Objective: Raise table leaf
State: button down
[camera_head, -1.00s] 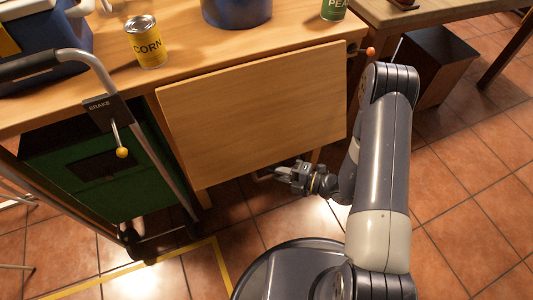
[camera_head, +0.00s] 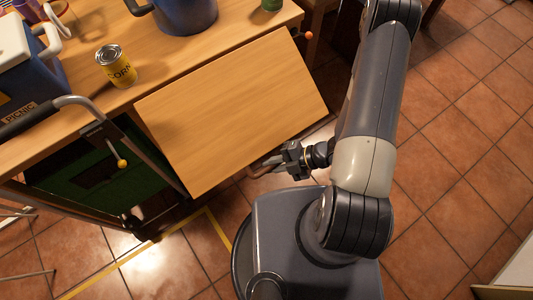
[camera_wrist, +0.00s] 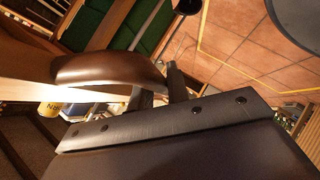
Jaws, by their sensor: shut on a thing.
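The table leaf (camera_head: 235,110) is a light wood panel joined along the front edge of the wooden table (camera_head: 205,47). It slopes outward and down from that edge, below the level of the tabletop. A brown curved handle (camera_head: 258,169) sits at its lower edge and shows large in the wrist view (camera_wrist: 110,69). My gripper (camera_head: 282,163) is shut on the handle. In the wrist view, the dark fingers (camera_wrist: 160,92) meet the handle near its right end. The leaf's underside is mostly hidden.
A yellow corn can (camera_head: 116,66), a blue pot (camera_head: 184,14) and a blue-and-white picnic cooler (camera_head: 32,70) stand on the table. A cart with a brake handle (camera_head: 75,103) stands close left of the leaf. Tiled floor (camera_head: 460,130) is open to the right.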

jog(key=s+d+r+m+g+h+p, duration=0.1)
jog(key=s+r+p, duration=0.1)
jog(key=r+p, duration=0.6)
jog(key=s+d+r+m+g+h+p, duration=0.1)
jog(key=s+r+p, duration=0.1)
jog(key=r+p, duration=0.7)
jog(key=shift+s+d, duration=0.2)
jog(key=shift+d, duration=0.15)
jog(key=shift+r, duration=0.1)
jog(key=c, duration=1.4)
grip_release()
jog(key=shift+o, duration=0.2)
jog(key=p+v, duration=0.1)
jog(key=v, duration=1)
jog(key=shift+w+a+p, duration=0.15)
jog(key=shift+w+p, duration=0.05)
jog(key=shift+p, duration=0.15)
jog(key=b+x, duration=0.1)
jog(key=x, duration=0.9)
jog(key=shift+s+a+f, duration=0.2)
jog(key=shift+s+f, duration=0.05)
